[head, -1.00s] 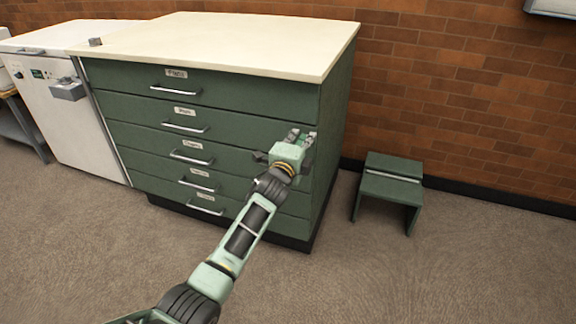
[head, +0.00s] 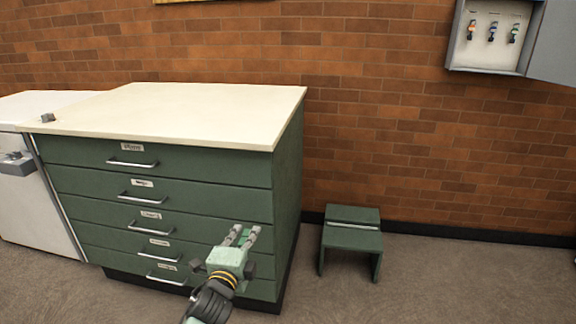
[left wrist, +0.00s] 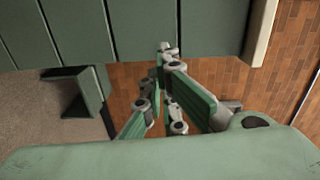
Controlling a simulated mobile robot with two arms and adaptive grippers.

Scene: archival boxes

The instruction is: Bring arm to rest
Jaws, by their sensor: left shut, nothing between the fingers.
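My left gripper (head: 241,236) is in front of the lower right drawers of the green cabinet (head: 289,190) in the head view. Its arm comes up from the bottom edge. In the left wrist view its fingers (left wrist: 165,60) come together, shut with nothing between them. The cabinet's drawer fronts (left wrist: 130,30) fill the top of that view, turned sideways. My right gripper is in neither view.
The cabinet has a cream top (head: 190,108) with a small grey object (head: 48,117) at its left. A green step stool (head: 352,238) stands right of it. A white appliance (head: 35,200) stands left. An open key cabinet (head: 492,35) hangs on the brick wall.

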